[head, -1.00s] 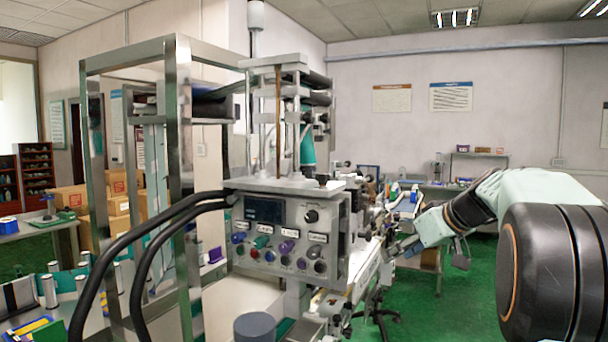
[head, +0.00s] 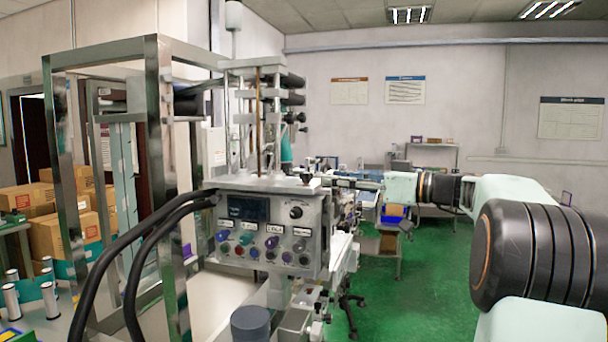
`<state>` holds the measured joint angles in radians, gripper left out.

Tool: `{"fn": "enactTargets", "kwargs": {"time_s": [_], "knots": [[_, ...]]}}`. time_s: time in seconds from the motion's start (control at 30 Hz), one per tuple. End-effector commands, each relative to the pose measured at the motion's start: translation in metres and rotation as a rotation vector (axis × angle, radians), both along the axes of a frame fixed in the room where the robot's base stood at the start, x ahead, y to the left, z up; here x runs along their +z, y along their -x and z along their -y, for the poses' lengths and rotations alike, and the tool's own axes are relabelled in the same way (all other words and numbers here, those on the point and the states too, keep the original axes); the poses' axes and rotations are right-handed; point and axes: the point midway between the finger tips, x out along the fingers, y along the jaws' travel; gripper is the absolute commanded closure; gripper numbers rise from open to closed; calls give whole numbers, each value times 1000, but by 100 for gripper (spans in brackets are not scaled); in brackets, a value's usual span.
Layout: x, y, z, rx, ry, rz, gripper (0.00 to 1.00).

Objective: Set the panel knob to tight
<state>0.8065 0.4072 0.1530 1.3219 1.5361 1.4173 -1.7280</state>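The control panel (head: 262,226) is a grey box facing me left of centre, with a dark display (head: 248,207). A black knob (head: 296,212) sits at its upper right. Below are a purple knob (head: 222,236), a teal knob (head: 246,238), a second purple knob (head: 271,242) and a grey knob (head: 299,245), under small white labels too small to read. I cannot tell which knob carries the tight setting, nor how any is turned. My gripper (head: 340,183) reaches in from the right, just right of the panel's upper right corner, small and partly lost against machine parts; its fingers are unclear.
Two thick black hoses (head: 150,245) curve in front of the metal frame (head: 160,150) at left. A grey cylinder (head: 251,324) stands below the panel. Open green floor (head: 430,280) lies to the right. Boxes (head: 62,236) stand at far left.

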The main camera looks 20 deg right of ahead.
Motion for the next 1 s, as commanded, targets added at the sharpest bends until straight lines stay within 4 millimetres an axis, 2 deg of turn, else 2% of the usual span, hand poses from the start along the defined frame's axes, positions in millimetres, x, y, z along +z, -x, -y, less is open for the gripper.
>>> {"fn": "enactTargets", "kwargs": {"time_s": [0.2, 0.4, 0.6, 0.83, 0.87, 1.0], "knots": [[3, -32, -32, 4, -1, -2, 60], [2, -53, -51, 2, -1, -2, 60], [0, -62, -59, -1, 0, -3, 60], [0, -62, -59, -1, 0, -3, 60], [0, -62, -59, -1, 1, -2, 61], [0, -62, -59, -1, 1, -2, 77]]}}
